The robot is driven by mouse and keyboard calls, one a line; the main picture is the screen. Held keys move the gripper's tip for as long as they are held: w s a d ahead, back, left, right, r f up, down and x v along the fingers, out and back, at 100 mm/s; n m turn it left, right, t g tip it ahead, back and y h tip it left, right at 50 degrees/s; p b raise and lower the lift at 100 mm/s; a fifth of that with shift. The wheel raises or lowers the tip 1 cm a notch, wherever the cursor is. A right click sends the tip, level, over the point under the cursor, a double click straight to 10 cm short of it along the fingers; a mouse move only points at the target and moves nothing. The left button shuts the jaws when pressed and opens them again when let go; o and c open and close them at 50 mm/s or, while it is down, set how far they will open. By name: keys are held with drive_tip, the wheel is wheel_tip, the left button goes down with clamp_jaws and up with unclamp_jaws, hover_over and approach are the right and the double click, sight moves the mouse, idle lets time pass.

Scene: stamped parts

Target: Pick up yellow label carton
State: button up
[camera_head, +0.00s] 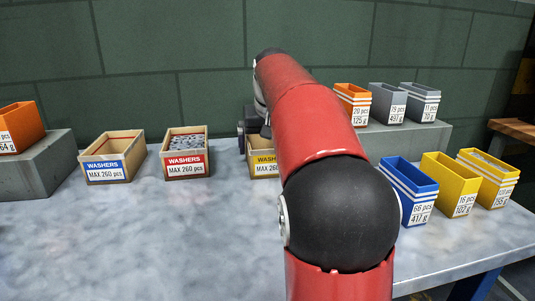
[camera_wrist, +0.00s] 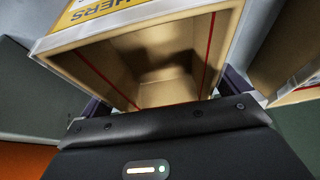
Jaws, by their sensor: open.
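The yellow label carton (camera_head: 264,165) stands on the grey table, its right side hidden behind my red arm in the head view. In the wrist view the carton (camera_wrist: 150,48) fills the upper middle, with its label reading upside down. Its inside looks empty, with red lines on the walls. My gripper (camera_wrist: 163,93) is open, with one dark finger on either side of the carton. I cannot tell whether the fingers touch its walls. In the head view my gripper (camera_head: 252,128) shows only partly, at the carton's back left.
A red label carton (camera_head: 187,170) filled with washers stands to the left, and a blue label carton (camera_head: 103,176) beyond it. Blue (camera_head: 411,210) and yellow bins (camera_head: 450,197) stand at the right. Orange and grey bins sit on a raised block (camera_head: 430,135). The table's front left is clear.

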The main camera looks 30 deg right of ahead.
drive_tip(key=shift+f, duration=0.15)
drive_tip(key=c, duration=0.7)
